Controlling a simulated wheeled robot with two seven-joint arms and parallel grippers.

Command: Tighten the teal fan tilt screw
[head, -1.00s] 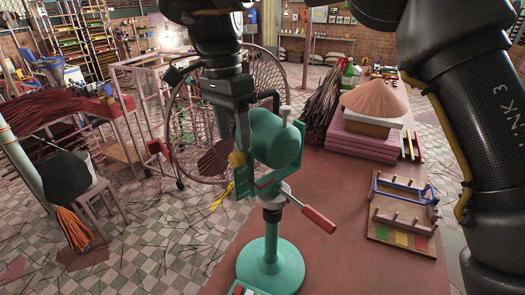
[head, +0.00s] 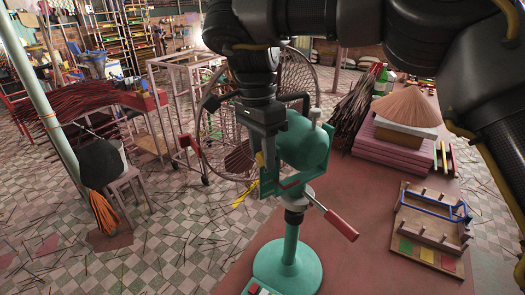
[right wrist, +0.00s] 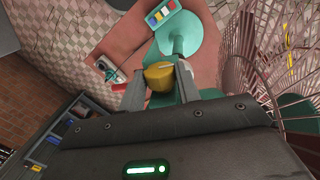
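The teal fan (head: 303,147) stands upright on its round base (head: 287,268) at the bench's near end. Its wire cage (head: 313,72) faces away. The yellow tilt screw (head: 259,160) is on the left side of the teal bracket, partly hidden by my right gripper (head: 268,150). In the right wrist view, the yellow screw head (right wrist: 158,76) sits between the two fingertips of that gripper (right wrist: 160,82), which appear closed against its sides. My left gripper is not in view.
A red-handled lever (head: 341,225) sticks out right from the fan's post. A metal cart (head: 168,115) stands behind left.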

